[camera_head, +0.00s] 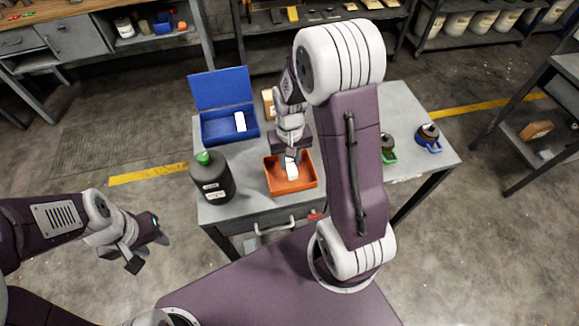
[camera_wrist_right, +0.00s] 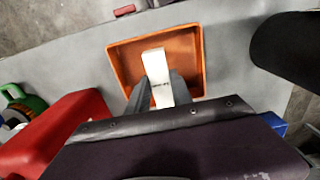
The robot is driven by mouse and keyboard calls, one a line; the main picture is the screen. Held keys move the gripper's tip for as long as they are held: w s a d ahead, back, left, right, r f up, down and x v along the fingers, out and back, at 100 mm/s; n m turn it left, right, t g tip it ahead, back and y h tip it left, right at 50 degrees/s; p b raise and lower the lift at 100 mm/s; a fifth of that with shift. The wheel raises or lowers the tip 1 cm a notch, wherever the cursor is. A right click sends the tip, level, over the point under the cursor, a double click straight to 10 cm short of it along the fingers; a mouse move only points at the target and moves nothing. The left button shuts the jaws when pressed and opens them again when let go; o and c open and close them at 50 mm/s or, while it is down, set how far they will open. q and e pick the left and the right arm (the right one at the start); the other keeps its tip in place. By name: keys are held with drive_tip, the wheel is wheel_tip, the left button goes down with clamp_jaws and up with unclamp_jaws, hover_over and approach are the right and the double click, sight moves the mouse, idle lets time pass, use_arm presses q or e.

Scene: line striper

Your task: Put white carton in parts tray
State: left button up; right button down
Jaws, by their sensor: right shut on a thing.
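The white carton (camera_head: 291,170) is in my right gripper (camera_head: 289,158), over the orange tray (camera_head: 309,186) on the grey workbench. In the right wrist view the carton (camera_wrist_right: 157,66) stands between the two dark fingers of the right gripper (camera_wrist_right: 160,88), and the orange tray (camera_wrist_right: 191,45) surrounds it from above. I cannot tell whether the carton touches the tray floor. The tray shows no other contents. My left gripper (camera_head: 149,250) is open and empty, off the bench at the lower left.
A dark bottle with a green cap (camera_head: 212,181) stands left of the tray. A blue lidded box (camera_head: 215,129) behind holds a white item (camera_head: 240,121). In the right wrist view a red box (camera_wrist_right: 58,128) lies near the gripper. Two small containers, green (camera_head: 389,155) and blue (camera_head: 434,146), stand right.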

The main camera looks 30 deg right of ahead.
sight(290, 163)
wheel_tip(290, 163, down, 3)
drive_tip(key=shift+s+f, duration=0.1)
drive_tip(key=shift+s, duration=0.05)
drive_tip(key=shift+f, duration=0.3)
drive_tip(key=shift+f, duration=0.15)
drive_tip(key=c, duration=1.1)
unclamp_jaws()
drive_tip(key=shift+c, duration=0.2)
